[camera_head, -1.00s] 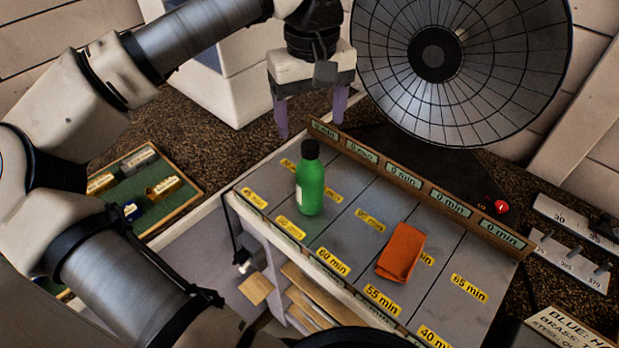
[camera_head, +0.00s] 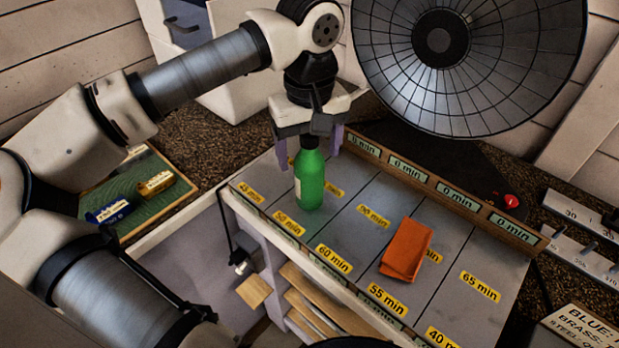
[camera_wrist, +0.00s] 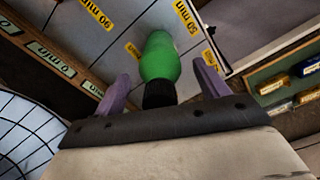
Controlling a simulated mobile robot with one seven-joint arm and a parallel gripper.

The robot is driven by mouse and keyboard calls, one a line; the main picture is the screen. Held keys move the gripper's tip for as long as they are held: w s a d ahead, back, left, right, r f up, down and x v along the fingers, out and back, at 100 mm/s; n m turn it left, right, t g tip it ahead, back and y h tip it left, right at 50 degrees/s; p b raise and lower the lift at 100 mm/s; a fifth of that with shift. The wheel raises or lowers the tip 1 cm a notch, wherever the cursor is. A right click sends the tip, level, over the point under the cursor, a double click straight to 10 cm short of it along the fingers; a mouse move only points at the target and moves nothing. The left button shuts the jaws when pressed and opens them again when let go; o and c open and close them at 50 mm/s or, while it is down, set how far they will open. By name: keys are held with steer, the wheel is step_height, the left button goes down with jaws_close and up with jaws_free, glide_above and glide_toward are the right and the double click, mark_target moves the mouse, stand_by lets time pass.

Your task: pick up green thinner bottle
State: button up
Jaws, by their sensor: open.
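The green bottle (camera_head: 309,182) has a black cap and a pale label on its left side. It stands upright on the grey board with yellow minute labels, in the section by the 50 min label. My gripper (camera_head: 308,158) is open and pointing down, with its purple fingers just behind or around the bottle's top in the head view. In the wrist view the bottle (camera_wrist: 159,58) lies between the two open fingers (camera_wrist: 163,84), its black cap nearest the palm. I cannot tell whether either finger touches it.
A folded orange cloth (camera_head: 406,249) lies on the board to the right. A wooden rail with minute displays (camera_head: 408,169) runs along the back edge. A big round reflector dish (camera_head: 470,60) stands behind. A green tray (camera_head: 128,190) with small boxes is at left.

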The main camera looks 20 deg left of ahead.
steer(key=c, duration=1.4)
steer(key=shift+r, duration=0.2)
